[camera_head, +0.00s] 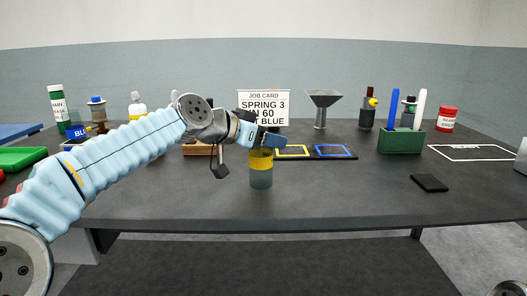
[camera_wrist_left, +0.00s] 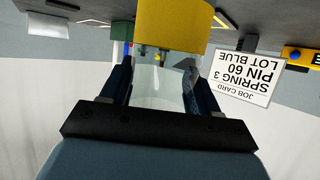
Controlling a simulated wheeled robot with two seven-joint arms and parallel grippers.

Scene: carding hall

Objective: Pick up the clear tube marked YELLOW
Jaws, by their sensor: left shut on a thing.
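The clear tube with a wide yellow band (camera_head: 261,180) is upright near the middle of the table, and I cannot read lettering on it. My left gripper (camera_head: 261,142) is shut on its upper part, from the upper left. In the left wrist view, which is upside down, both fingers of the gripper (camera_wrist_left: 160,80) stand on either side of the clear wall, with the yellow band (camera_wrist_left: 172,25) beyond them. I cannot tell whether the tube's base touches the table. My right gripper is out of view.
A job card (camera_head: 264,97) stands behind the gripper. Yellow (camera_head: 292,157) and blue (camera_head: 333,157) outlined squares lie right of the tube. A funnel (camera_head: 322,98), a green holder (camera_head: 399,141) and a black pad (camera_head: 429,183) are further right. The front table area is clear.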

